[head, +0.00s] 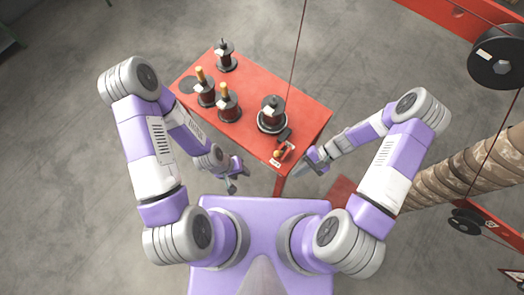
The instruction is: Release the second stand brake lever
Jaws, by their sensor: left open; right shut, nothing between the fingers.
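No brake lever can be made out for certain. A dark reel (500,58) hangs at the upper right, and a smaller dark reel (467,222) shows at the lower right; any lever on them is too small to tell. A small red and black device with an orange knob (277,153) sits at the near right part of the red table. My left gripper (238,182) is open and empty in front of the table's near edge. My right gripper (314,163) is shut and empty, just right of the small device and apart from it.
A thin wire rises from the table's right side. A thick brown wrapped column (470,170) stands at right.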

